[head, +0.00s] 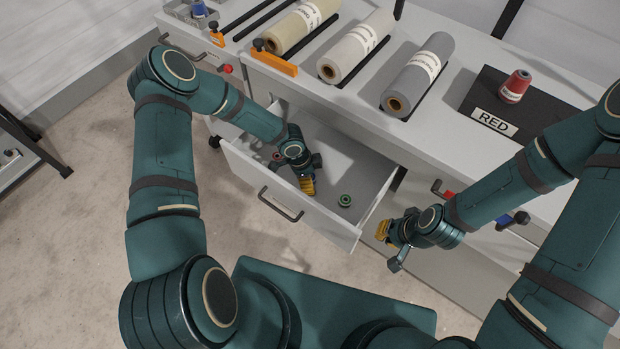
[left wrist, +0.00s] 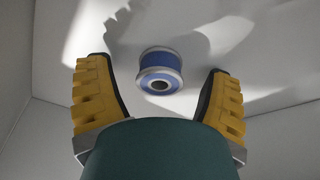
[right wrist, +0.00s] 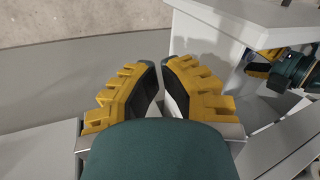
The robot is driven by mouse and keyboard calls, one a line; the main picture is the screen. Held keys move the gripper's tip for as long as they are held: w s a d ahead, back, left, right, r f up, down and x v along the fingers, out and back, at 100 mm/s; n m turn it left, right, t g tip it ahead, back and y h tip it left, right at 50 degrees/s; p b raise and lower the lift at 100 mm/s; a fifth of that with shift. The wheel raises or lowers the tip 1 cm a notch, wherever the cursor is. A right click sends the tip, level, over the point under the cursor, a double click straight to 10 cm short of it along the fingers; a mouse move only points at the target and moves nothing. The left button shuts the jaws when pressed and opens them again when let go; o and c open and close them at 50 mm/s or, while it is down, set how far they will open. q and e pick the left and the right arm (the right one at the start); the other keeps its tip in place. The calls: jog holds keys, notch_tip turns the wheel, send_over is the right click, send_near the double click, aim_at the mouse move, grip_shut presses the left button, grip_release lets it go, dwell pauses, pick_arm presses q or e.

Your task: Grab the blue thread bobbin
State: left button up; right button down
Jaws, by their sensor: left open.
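The blue thread bobbin (left wrist: 160,70) lies on the drawer floor in the left wrist view. It is centred ahead of my left gripper's two spread fingers, with its hollow end facing the camera. I see no contact with either finger. In the head view my left gripper (head: 308,186) reaches down into the open drawer (head: 345,236), and the blue bobbin cannot be made out there. My right gripper (head: 384,231) is outside the drawer, to its right. In the right wrist view its fingertips (right wrist: 159,64) are close together with a narrow gap and nothing visible between them.
A green bobbin (head: 345,200) lies in the drawer right of my left gripper. A small red item (head: 277,156) shows behind the gripper. Fabric rolls (head: 418,72) lie on the countertop. A red spool (head: 515,86) stands on a dark block labelled RED (head: 493,121).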

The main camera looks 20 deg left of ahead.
pick_arm(q)
jog(key=c, duration=1.1)
jog(key=shift+o, duration=0.2)
jog(key=shift+r, duration=0.1)
